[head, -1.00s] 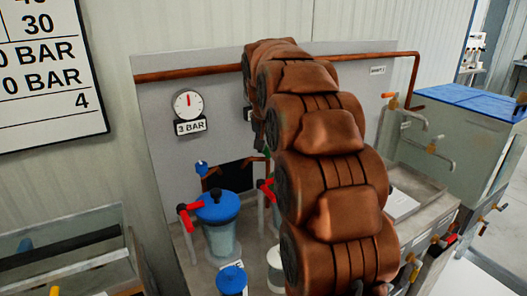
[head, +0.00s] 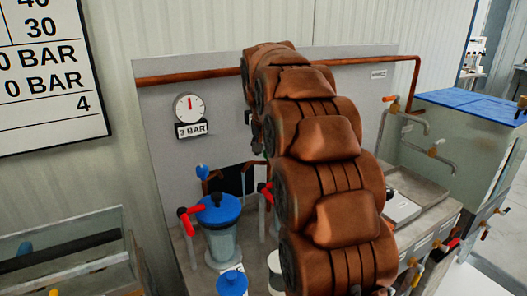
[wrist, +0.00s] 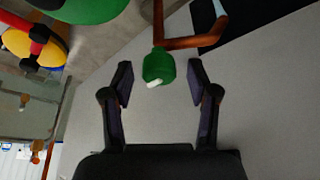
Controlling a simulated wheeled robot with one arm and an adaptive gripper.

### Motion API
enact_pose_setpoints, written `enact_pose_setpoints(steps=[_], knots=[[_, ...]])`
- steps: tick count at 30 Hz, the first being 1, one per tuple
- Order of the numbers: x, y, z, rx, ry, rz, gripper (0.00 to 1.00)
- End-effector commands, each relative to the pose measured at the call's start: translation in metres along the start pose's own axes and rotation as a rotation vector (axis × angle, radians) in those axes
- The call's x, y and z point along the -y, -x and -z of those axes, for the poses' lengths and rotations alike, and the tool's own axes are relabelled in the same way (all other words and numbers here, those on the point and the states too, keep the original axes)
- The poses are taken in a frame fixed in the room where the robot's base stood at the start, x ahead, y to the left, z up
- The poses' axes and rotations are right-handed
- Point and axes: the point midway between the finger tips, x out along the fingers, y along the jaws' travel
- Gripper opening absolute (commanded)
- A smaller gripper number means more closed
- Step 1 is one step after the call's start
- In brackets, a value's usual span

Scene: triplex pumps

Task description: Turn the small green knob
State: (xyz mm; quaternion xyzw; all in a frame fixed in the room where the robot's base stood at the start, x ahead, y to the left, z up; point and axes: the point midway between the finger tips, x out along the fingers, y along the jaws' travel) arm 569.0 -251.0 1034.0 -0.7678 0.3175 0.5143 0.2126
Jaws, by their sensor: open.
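The small green knob (wrist: 158,67) shows in the wrist view, at the end of a copper pipe, with a short white mark on its lower edge. My gripper (wrist: 160,78) is open, with one dark finger on each side of the knob. The knob lies between the fingertips with a gap on both sides, and neither finger seems to touch it. How far it sits in depth between them I cannot tell. In the head view my arm hides the knob and most of my gripper.
In the head view a pump with a blue lid (head: 219,210) and red handles stands left of my arm. A pressure gauge (head: 188,108) is on the grey panel (head: 160,82). A copper pipe (head: 190,73) runs along its top. A sink (head: 410,190) is at right.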

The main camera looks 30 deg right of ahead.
Motion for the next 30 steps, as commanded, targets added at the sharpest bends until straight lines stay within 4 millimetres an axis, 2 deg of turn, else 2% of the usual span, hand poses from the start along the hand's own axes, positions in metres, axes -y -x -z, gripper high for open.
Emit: enact_pose_setpoints(steps=[8,21,30], knots=[[0.000,0.008,0.001,-0.004,0.000,0.001,0.59],[0.001,0.082,0.002,-0.006,0.000,0.002,0.59],[0.001,0.113,0.001,0.000,0.000,0.000,0.59]])
